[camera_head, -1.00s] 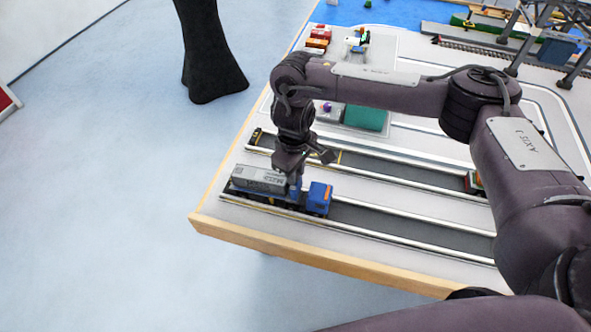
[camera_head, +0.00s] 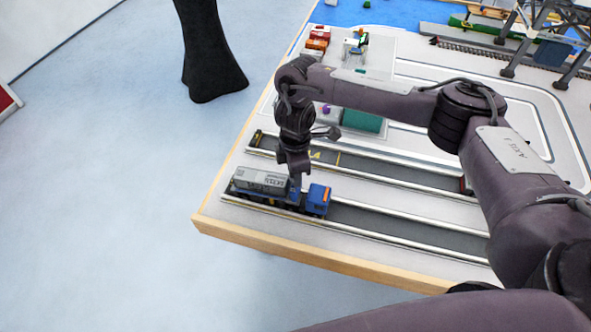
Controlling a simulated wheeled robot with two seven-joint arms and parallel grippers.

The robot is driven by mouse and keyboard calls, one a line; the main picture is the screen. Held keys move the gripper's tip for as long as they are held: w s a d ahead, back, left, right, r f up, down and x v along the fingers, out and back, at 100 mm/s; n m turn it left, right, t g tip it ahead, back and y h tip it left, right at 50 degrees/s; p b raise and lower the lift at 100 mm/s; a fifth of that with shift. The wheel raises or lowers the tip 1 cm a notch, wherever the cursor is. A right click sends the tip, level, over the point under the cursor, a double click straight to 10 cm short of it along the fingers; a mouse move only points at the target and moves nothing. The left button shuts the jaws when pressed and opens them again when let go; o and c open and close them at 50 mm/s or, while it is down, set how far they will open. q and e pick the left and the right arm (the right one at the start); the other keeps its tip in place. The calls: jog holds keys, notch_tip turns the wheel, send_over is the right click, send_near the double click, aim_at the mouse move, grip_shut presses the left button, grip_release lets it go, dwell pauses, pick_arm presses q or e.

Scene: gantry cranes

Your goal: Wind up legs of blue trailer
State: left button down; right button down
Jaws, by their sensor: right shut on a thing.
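A toy truck stands in the front lane near the table's left corner. It has a blue cab (camera_head: 318,200) at its right end and a trailer with a grey container (camera_head: 260,181) behind it. Blue parts show between the container and the cab. My right gripper (camera_head: 296,182) points down between the container and the cab. It is shut on a small part there, at the front end of the trailer; the fingertips are small and the part is mostly hidden. The trailer's legs cannot be made out. My left gripper is not in view.
A wooden-edged table (camera_head: 320,259) carries the lanes, with bare floor to the left. Behind my gripper stand a green container (camera_head: 361,120) and small orange vehicles (camera_head: 317,38). A grey gantry crane (camera_head: 535,35) is at the back right. The front lane right of the cab is clear.

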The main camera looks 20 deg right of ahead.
jog(key=n+p, duration=0.1)
jog(key=n, duration=0.5)
jog(key=shift+w+g, duration=0.1)
jog(key=shift+g, duration=0.2)
jog(key=n, duration=0.6)
jog(key=shift+w+a+n, duration=0.1)
jog(key=shift+a+n, duration=0.05)
jog(key=shift+n, duration=0.25)
jog(key=n, duration=0.6)
jog(key=shift+a+h+b, duration=0.1)
jog(key=shift+h+b, duration=0.25)
jog(key=shift+h, duration=0.05)
jog(key=n+b, duration=0.1)
jog(key=n, duration=0.5)
jog(key=shift+a+n, duration=0.15)
jog(key=shift+n, duration=0.25)
jog(key=c, duration=1.2)
grip_release()
notch_tip(320, 180, up, 8)
jog(key=shift+w+a+f, duration=0.15)
jog(key=shift+w+a, duration=0.3)
